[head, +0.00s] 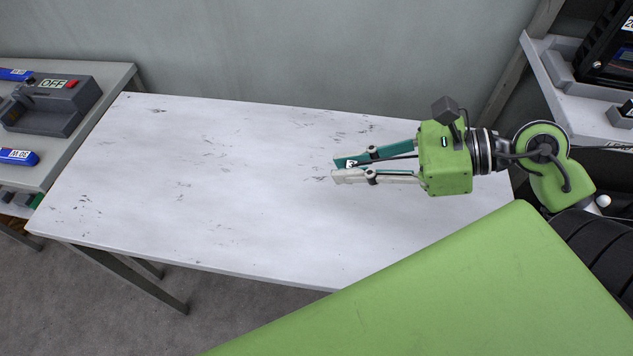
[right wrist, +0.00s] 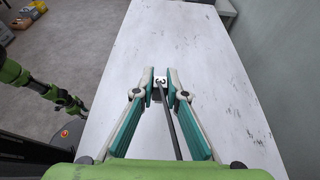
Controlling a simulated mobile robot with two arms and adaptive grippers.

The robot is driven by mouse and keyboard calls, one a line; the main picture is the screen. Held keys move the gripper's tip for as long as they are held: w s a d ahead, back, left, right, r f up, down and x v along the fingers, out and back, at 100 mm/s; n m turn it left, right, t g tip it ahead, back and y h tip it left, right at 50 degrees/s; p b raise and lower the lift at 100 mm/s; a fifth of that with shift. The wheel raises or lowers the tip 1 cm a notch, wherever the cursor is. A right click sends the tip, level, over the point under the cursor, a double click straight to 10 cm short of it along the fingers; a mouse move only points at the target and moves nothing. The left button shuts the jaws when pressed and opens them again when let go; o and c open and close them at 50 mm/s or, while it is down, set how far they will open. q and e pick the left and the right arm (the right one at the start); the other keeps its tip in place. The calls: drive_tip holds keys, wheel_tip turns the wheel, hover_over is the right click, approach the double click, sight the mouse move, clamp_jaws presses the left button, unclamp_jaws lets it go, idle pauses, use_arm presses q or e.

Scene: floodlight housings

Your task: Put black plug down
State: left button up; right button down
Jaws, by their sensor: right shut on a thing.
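My right gripper (head: 340,170) is shut on the black plug (head: 352,163), over the right half of the white table. Only a small part of the plug shows between the fingertips, with a white label on it. In the right wrist view the plug's label (right wrist: 160,81) sits between the two teal-lined fingers of the right gripper (right wrist: 160,88). A dark cable runs from it back toward my wrist. The fingers hide most of the plug. How far it is above the table top is hard to tell. My left gripper does not show in the head view.
The white scuffed table (head: 200,180) is bare, with wide free room left of my gripper. A grey box marked OFF (head: 58,105) and blue labelled items stand on a side table at left. A shelf (head: 575,95) with black equipment is at right. A wall closes the back.

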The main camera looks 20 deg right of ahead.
drive_tip(key=w+a+f, duration=0.1)
drive_tip(key=f, duration=0.1)
drive_tip(key=w+a+f, duration=0.1)
drive_tip(key=w+f, duration=0.1)
drive_tip(key=w+a+f, duration=0.1)
drive_tip(key=w+f, duration=0.1)
drive_tip(key=shift+a+f+p, duration=0.2)
drive_tip(key=shift+a+p, duration=0.05)
drive_tip(key=shift+p, duration=0.05)
drive_tip(key=shift+f, duration=1.5)
drive_tip(key=shift+f, duration=0.2)
drive_tip(key=c, duration=2)
unclamp_jaws()
drive_tip(key=shift+c, duration=0.2)
